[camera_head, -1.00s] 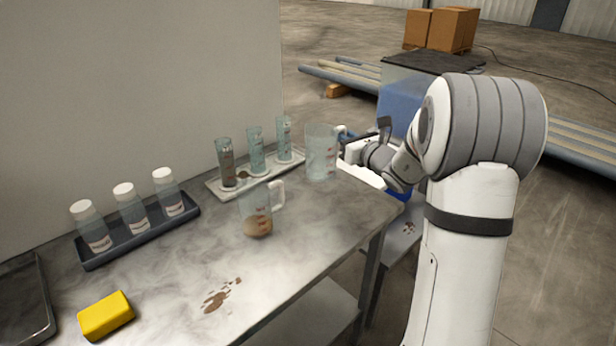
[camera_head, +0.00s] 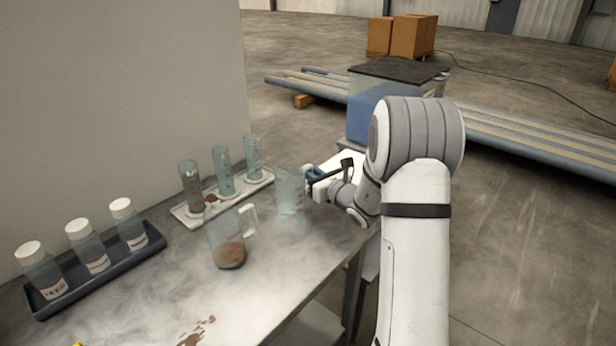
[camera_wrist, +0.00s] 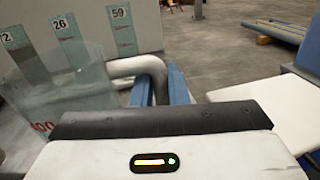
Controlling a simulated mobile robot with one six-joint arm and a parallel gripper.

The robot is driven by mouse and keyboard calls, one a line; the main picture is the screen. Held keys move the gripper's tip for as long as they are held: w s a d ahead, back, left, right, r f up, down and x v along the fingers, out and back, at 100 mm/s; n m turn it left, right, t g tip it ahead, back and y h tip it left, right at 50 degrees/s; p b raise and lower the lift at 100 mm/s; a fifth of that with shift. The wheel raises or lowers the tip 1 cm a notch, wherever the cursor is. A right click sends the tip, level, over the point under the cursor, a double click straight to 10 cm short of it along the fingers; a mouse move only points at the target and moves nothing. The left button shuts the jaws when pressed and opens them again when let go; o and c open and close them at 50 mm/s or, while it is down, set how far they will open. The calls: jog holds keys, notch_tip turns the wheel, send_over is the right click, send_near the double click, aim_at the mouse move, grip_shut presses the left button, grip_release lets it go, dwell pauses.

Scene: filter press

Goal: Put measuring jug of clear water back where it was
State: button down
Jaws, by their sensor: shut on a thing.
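The measuring jug of clear water (camera_head: 289,192) is at the right end of the bench, beside the cylinder rack. In the wrist view the clear jug (camera_wrist: 70,95) fills the left side, with red marks on its wall. My gripper (camera_head: 312,174) is shut on its handle (camera_wrist: 150,70), with blue fingers (camera_wrist: 160,88) on either side of it. The jug looks upright. Whether its base touches the bench or hangs just above it, I cannot tell.
A second jug (camera_head: 228,245) with brown sediment stands in front. Several cylinders (camera_head: 222,172) stand on a white rack (camera_head: 182,214) behind. A dark tray (camera_head: 157,240) holds white-capped bottles. A blue tank (camera_head: 365,112) stands beyond the bench. Bare bench lies at front right.

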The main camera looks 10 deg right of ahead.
jog(key=shift+f, duration=0.45)
jog(key=shift+r, duration=0.1)
jog(key=c, duration=1.9)
grip_release()
jog(key=shift+f, duration=0.2)
jog(key=o, duration=0.5)
jog(key=shift+s, duration=0.1)
jog(key=shift+c, duration=0.2)
jog(key=shift+r, duration=0.1)
